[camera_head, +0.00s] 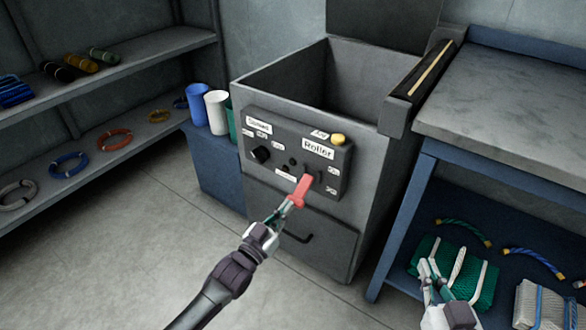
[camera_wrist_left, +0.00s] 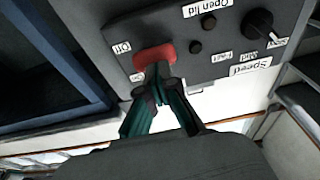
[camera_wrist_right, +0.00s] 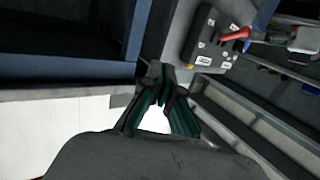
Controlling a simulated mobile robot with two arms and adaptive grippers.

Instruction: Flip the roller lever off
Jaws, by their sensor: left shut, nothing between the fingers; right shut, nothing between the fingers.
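The red roller lever (camera_head: 302,188) sticks out of the dark control panel (camera_head: 262,132) below the "Roller" label, with its red end low and toward me in the head view. My left gripper (camera_head: 292,202) is shut, with its fingertips right at the red end. In the left wrist view the red handle (camera_wrist_left: 154,57) lies just beyond the shut fingertips (camera_wrist_left: 159,76), beside the "Off" and "On" labels. Whether they touch is unclear. The lever also shows in the right wrist view (camera_wrist_right: 235,34). My right gripper (camera_head: 431,271) is shut and empty, away from the panel.
The panel also has a black knob (camera_head: 261,154) and a yellow button (camera_head: 338,139). A grey workbench (camera_head: 500,120) stands at right, with a green net bundle (camera_head: 485,288) on its lower shelf. Wall shelves with rope coils stand at left. The floor at front left is clear.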

